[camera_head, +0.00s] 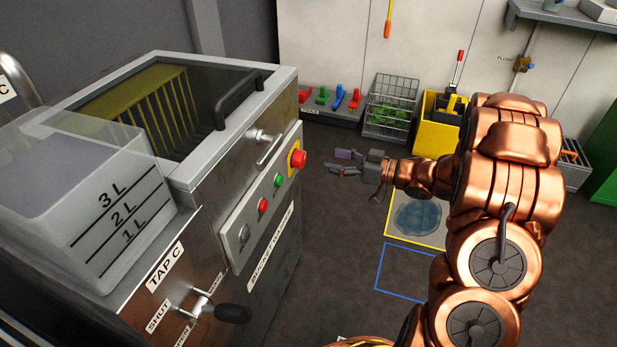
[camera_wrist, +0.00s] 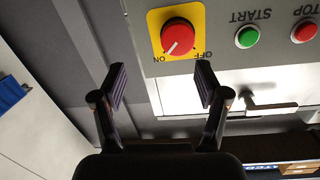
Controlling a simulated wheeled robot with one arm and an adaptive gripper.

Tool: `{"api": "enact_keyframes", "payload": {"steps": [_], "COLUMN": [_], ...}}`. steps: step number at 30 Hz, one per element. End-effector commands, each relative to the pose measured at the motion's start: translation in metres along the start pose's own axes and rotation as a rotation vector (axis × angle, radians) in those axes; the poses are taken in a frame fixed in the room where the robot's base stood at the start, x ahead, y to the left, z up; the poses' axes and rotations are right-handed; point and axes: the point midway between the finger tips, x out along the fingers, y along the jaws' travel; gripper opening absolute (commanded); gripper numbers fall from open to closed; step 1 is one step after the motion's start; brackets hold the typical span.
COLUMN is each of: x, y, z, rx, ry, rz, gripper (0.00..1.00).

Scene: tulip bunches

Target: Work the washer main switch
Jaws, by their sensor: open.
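The main switch is a red rotary knob on a yellow plate. It shows in the head view (camera_head: 299,159) at the panel's upper right corner on the washer (camera_head: 235,165), and in the wrist view (camera_wrist: 178,35) at the top. Its white mark points to the lower left in the wrist view, toward the label ON; OFF stands at the lower right. My gripper (camera_head: 345,163) is open and empty, to the right of the knob with a gap between. In the wrist view its two fingers (camera_wrist: 161,84) are spread below the knob, apart from it.
A green START button (camera_wrist: 247,37) and red STOP button (camera_wrist: 304,29) sit beside the switch. A lid handle (camera_head: 238,99), a tap C lever (camera_head: 230,313) and a clear tank (camera_head: 95,215) are on the washer. A wire basket (camera_head: 391,105) and yellow bucket (camera_head: 436,140) stand behind my gripper.

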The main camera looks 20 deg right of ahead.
Motion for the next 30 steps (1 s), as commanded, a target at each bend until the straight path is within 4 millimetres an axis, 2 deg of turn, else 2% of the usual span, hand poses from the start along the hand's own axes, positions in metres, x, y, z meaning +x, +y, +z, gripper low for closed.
{"api": "enact_keyframes", "payload": {"steps": [1, 3, 10, 24, 30], "x": [-0.002, -0.005, 0.000, 0.052, 0.066], "y": [-0.004, -0.011, -0.018, -0.023, -0.024], "z": [0.011, 0.014, 0.014, 0.011, 0.008], "rx": [0.020, 0.039, 0.055, 0.052, 0.053], "ry": [0.025, 0.050, 0.072, 0.070, 0.073], "rz": [-0.028, -0.060, -0.091, -0.089, -0.088], "gripper": [0.74, 0.74, 0.74, 0.74, 0.74]}}
